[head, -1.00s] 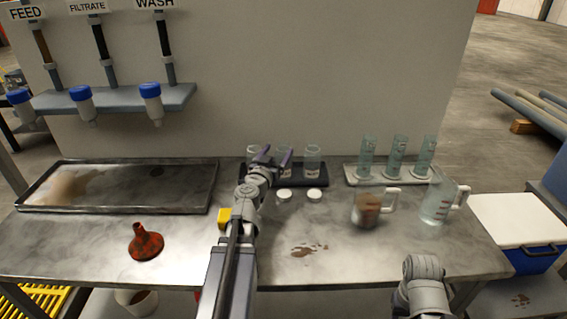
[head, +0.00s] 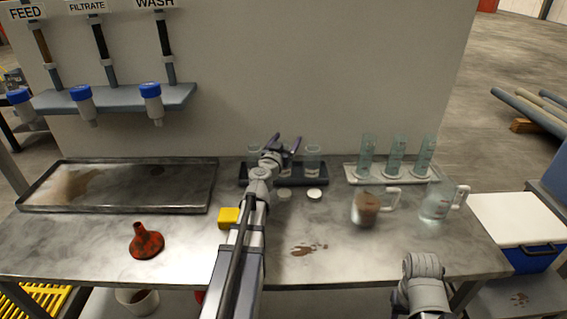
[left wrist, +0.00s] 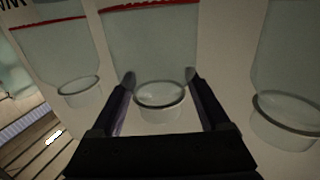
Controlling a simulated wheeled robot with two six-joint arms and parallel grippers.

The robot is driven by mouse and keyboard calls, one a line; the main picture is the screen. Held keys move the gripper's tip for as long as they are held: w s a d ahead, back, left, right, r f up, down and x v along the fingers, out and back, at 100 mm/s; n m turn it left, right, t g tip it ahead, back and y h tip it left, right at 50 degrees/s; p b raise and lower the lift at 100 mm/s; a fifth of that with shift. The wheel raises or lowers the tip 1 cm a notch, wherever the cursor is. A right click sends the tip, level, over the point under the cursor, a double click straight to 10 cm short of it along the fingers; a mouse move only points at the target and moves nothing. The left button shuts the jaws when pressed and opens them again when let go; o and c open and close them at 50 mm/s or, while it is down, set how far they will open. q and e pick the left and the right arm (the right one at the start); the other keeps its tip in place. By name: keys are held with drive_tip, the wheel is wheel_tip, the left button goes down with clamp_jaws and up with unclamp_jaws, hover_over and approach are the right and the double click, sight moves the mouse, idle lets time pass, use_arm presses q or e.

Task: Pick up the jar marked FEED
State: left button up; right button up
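Clear glass jars stand in a dark tray (head: 318,180) at the back of the bench. The right jar (head: 313,160) shows clearly; the left jar (head: 254,153) is partly hidden by my arm, and the middle one is largely hidden. My left gripper (head: 285,141) is open and empty over the tray. In the left wrist view, its fingers (left wrist: 160,90) appear either side of the middle jar (left wrist: 150,50), which has a red line; contact is unclear. I cannot read which jar is marked FEED. The FEED sign (head: 25,13) hangs on the wall.
Two white lids (head: 314,194) lie before the tray. A brown-filled jug (head: 367,208), a clear jug (head: 437,203) and cylinders in a pale rack (head: 395,170) stand right. A red funnel (head: 146,242), yellow block (head: 228,217) and metal tray (head: 150,209) lie left.

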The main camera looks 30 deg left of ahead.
use_arm(q)
clamp_jaws()
idle(0.4)
